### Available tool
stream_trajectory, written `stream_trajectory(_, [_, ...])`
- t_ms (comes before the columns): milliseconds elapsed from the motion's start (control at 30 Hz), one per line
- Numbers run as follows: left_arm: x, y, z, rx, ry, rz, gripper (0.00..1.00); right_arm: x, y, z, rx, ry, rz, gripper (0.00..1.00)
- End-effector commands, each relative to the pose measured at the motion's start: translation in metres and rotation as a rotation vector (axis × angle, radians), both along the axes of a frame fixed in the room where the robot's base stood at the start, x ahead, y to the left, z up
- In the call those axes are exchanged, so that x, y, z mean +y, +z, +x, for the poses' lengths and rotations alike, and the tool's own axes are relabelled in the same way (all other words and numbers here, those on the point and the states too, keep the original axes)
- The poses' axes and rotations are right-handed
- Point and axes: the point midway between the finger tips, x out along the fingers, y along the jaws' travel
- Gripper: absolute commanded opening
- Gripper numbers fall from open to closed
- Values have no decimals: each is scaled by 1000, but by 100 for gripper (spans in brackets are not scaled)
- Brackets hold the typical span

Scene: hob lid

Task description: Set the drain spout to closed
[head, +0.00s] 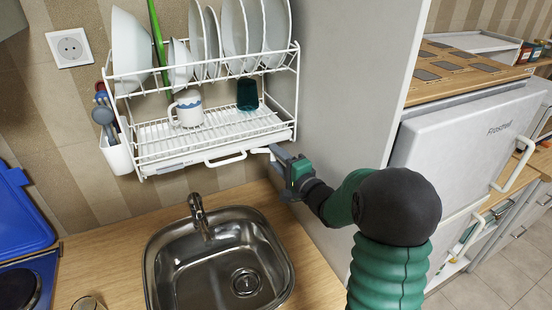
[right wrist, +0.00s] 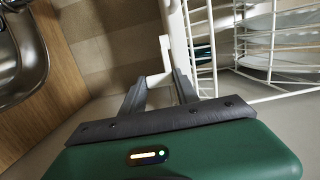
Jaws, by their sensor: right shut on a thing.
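The white dish rack (head: 215,130) hangs on the tiled wall above the sink. The drain spout (head: 259,150) is a small white piece at the right end of the rack's lower front edge. My right gripper (head: 276,153) is at that corner, shut on the spout. In the right wrist view the spout (right wrist: 164,52) runs down between the two grey fingers of my right gripper (right wrist: 160,88), which partly hide it. A white looped handle (head: 226,160) sticks out below the tray, left of the gripper. My left gripper is not in view.
The steel sink (head: 160,262) with its tap (head: 198,212) lies below the rack. Plates, a white mug (head: 188,108) and a dark green cup (head: 247,94) stand in the rack. A grey side panel (head: 345,90) stands close to the right of my gripper.

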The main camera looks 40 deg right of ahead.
Motion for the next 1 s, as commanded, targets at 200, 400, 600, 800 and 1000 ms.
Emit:
stream_trajectory(200, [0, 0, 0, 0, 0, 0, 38, -3, -1, -1, 3, -6, 1, 0])
stream_trajectory(400, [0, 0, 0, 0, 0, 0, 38, -3, -1, -1, 2, -7, 0, 0])
stream_trajectory(600, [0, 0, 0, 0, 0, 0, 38, -2, -1, -1, 2, -6, 0, 52])
stream_trajectory(800, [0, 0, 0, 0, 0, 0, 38, -2, 1, 0, -2, -4, -1, 59])
stream_trajectory(1000, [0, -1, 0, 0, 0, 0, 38, 0, 1, -10, -2, -5, -1, 59])
